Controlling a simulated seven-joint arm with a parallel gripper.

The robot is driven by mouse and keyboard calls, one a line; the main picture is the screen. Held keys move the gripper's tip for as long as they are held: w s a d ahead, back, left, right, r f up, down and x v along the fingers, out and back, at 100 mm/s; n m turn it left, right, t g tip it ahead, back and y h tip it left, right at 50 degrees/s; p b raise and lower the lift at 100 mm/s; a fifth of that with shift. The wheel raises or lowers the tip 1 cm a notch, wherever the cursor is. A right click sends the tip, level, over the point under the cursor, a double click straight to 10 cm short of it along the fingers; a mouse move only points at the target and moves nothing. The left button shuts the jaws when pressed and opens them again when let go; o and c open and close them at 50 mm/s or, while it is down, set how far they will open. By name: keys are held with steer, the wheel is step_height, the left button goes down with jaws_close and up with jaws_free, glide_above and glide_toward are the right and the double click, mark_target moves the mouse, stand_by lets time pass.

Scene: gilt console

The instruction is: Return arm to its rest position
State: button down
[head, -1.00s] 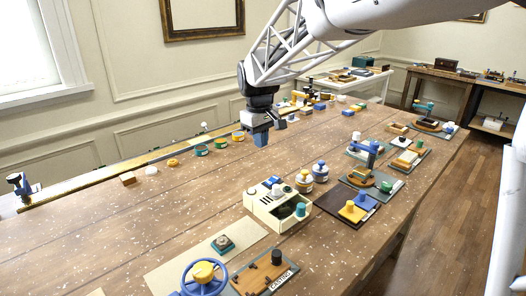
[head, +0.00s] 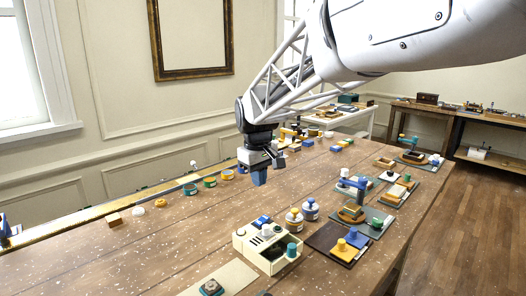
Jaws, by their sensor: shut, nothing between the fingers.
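My gripper (head: 260,175) hangs at the end of my white truss arm, above the far middle of the long wooden table (head: 150,245). The fingertips look apart from the objects on the table, though the exact height is hard to tell.
A cream box with knobs (head: 266,248) stands near the front middle, with two round jars (head: 310,209) behind it. Several small coloured pots (head: 210,181) line the far edge by a gilt rail (head: 90,216). Boards with fittings (head: 340,243) lie along the right. The left middle is mostly clear.

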steer(key=s+d+f+m, duration=0.2)
steer(key=s+d, duration=0.4)
steer(key=s, duration=0.5)
steer(key=s+d+f+m+t, duration=0.1)
steer(key=s+d+f+m, duration=0.1)
steer(key=s+d, duration=0.5)
steer(key=s+d+f+m+t, duration=0.1)
steer(key=s+d+m, duration=0.3)
steer(key=s, duration=1.2)
steer(key=d+f, duration=0.1)
steer(key=d, duration=0.2)
steer(key=shift+s+f, duration=0.3)
